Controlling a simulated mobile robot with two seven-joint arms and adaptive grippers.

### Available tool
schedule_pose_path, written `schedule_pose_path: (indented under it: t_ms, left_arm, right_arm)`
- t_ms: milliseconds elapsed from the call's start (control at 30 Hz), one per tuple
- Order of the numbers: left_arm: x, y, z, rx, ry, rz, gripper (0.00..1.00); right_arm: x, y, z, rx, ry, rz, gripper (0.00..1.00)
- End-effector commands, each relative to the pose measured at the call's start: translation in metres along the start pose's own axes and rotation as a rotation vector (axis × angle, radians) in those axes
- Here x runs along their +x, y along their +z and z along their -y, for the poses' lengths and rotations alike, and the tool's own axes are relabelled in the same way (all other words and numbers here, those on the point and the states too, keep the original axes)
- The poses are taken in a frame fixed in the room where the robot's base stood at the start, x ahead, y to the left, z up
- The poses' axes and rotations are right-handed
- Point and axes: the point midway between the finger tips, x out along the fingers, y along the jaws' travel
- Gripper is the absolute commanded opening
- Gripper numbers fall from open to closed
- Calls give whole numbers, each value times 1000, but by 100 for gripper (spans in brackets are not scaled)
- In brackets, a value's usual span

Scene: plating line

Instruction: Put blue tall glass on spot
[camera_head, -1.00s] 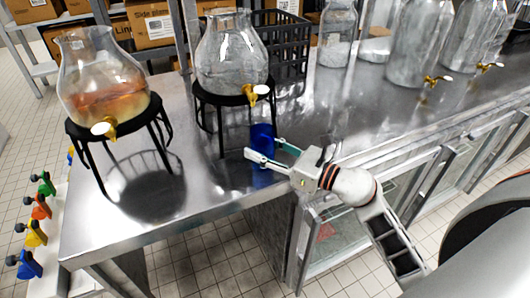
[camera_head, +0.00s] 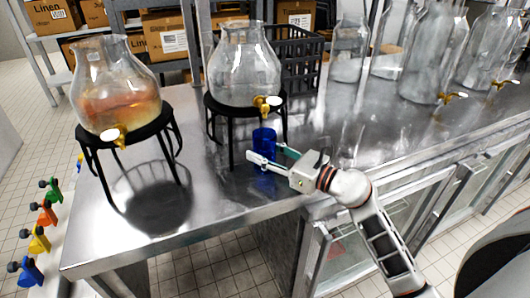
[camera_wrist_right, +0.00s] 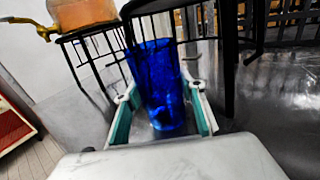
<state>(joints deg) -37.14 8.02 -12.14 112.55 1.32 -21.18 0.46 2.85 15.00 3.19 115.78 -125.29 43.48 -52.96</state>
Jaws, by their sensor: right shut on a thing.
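The blue tall glass (camera_head: 263,138) stands upright at the counter, in front of the right dispenser stand and close below its gold tap (camera_head: 267,101). My right gripper (camera_head: 268,158) is shut on the glass, with a finger on each side. The wrist view shows the glass (camera_wrist_right: 157,80) between the two green-padded fingers (camera_wrist_right: 160,118). I cannot tell whether its base touches the counter. No marked spot can be made out. My left gripper is not in view.
The right glass dispenser (camera_head: 243,66) stands on a black stand (camera_head: 228,106). Another dispenser with orange liquid (camera_head: 117,90) is at the left. A black crate (camera_head: 297,58) and large jars (camera_head: 417,55) are behind. The metal counter (camera_head: 215,205) is clear at the front left.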

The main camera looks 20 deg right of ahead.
Motion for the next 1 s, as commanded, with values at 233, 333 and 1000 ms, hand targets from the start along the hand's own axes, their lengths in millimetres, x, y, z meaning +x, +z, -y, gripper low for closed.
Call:
schedule_pose_path:
  t_ms: [233, 333, 1000]
  left_arm:
    - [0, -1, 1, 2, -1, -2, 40]
    - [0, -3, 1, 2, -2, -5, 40]
    - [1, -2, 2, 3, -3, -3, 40]
  right_arm:
    - [0, -1, 0, -2, 0, 2, 13]
    - [0, -1, 0, -2, 0, 2, 13]
    - [-20, -3, 0, -2, -1, -3, 59]
